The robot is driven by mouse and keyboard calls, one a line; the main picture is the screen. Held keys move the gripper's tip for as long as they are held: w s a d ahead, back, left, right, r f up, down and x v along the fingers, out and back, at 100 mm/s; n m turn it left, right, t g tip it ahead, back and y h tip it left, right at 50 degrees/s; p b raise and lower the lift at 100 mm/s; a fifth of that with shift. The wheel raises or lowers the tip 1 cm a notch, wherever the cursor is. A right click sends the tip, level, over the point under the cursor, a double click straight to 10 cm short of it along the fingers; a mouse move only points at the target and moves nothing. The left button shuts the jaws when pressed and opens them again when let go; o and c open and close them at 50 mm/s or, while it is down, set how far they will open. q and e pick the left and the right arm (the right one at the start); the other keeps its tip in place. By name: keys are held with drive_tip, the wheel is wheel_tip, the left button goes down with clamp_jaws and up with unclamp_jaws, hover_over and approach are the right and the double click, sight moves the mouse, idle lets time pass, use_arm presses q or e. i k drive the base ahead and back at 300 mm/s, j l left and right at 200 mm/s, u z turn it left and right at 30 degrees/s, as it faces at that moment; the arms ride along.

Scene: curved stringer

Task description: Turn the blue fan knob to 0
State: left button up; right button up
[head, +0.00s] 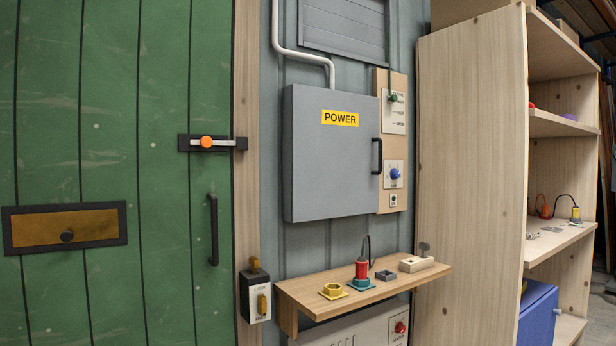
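The blue fan knob (395,174) sits on a small white plate on the wooden panel (383,200), just right of the grey power box. It is small in the head view, and I cannot read which mark it points to. Neither of my grippers shows in the head view.
The grey POWER box (330,165) is closed. A wooden shelf (395,285) below holds a red plug (361,269) in a teal socket, a yellow ring (332,291) and small blocks. A green door (100,100) stands left, a tall wooden bookcase (470,150) right.

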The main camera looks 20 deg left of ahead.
sight(395, 175)
drive_tip(key=u, duration=0.2)
drive_tip(key=i+l+z, duration=0.3)
drive_tip(key=i+l, duration=0.55)
